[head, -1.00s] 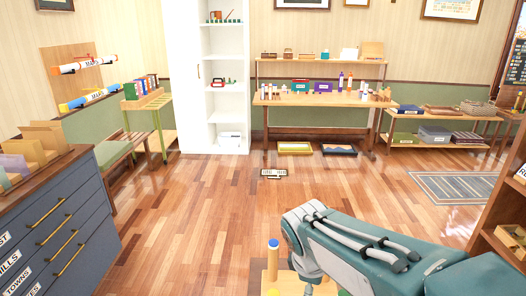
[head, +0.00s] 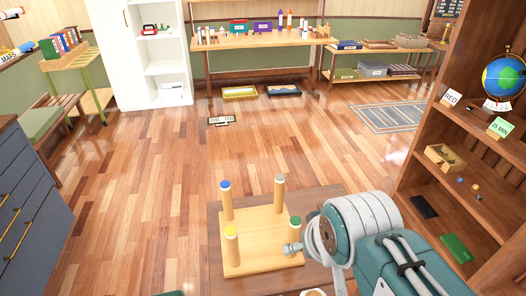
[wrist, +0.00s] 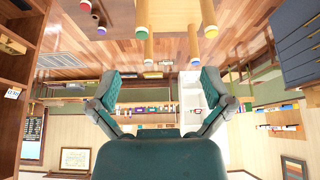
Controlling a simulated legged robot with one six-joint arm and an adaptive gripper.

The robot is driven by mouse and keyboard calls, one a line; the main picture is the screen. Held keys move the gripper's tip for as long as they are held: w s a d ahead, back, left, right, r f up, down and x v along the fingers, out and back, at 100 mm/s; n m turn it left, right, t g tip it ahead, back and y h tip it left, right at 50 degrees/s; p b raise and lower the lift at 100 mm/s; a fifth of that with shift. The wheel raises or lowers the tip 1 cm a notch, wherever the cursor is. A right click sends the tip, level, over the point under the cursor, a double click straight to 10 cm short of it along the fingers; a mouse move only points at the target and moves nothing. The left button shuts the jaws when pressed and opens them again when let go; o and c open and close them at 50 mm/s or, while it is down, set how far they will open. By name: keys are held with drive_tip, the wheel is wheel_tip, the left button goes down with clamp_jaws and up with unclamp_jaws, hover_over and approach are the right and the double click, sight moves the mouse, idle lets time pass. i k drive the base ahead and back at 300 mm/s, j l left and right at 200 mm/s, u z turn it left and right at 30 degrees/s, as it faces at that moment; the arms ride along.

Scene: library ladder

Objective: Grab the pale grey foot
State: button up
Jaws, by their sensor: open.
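A wooden stool (head: 262,240) lies upside down on a brown mat, its legs pointing up. Its feet are blue (head: 225,184), yellow (head: 231,232), green (head: 295,220) and pale grey (head: 280,178). The pale grey foot tops the far right leg in the head view. The wrist view is upside down; there the pale grey foot (wrist: 152,75) shows beyond and between my fingers, apart from them. The green, yellow and blue feet also show there. My gripper (wrist: 162,77) is open and empty.
A wooden shelf (head: 470,130) with a globe (head: 505,76) stands close on the right. A blue-grey drawer cabinet (head: 30,200) stands on the left. A small sign (head: 221,121) lies on the floor. Floor beyond the stool is mostly clear.

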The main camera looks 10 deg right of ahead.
sight(279, 179)
drive_tip(key=j+z, duration=0.8)
drive_tip(key=j, duration=0.25)
